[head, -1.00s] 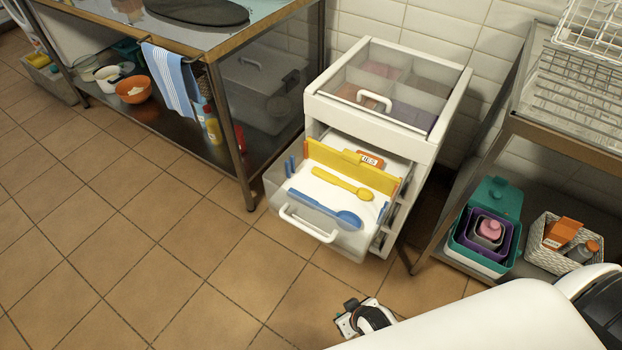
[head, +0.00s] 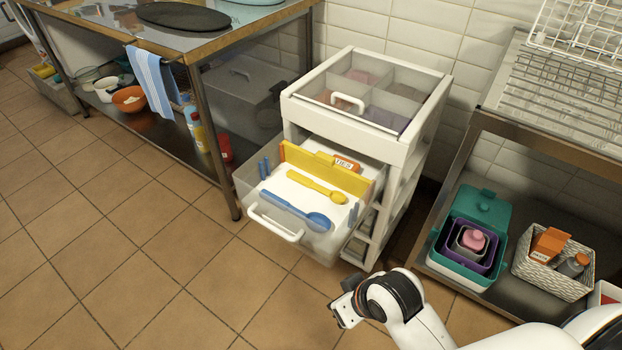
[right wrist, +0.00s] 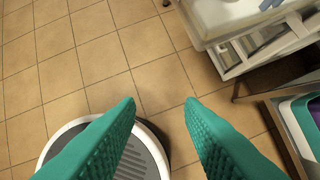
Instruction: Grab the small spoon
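The small yellow spoon (head: 317,187) lies in the open clear drawer (head: 254,222) of a white drawer unit. A longer blue spoon (head: 297,211) lies in front of it, apart from it. A yellow divider (head: 322,170) stands behind the yellow spoon. My right gripper (head: 343,311) is in front of and below the drawer, over the floor, away from both spoons. In the right wrist view its two teal fingers (right wrist: 160,104) are wide apart with nothing between them. My left gripper is in no view.
A steel table (head: 229,42) stands to the left. A metal rack (head: 540,145) to the right holds a teal bin (head: 455,262) and a white basket (head: 545,285).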

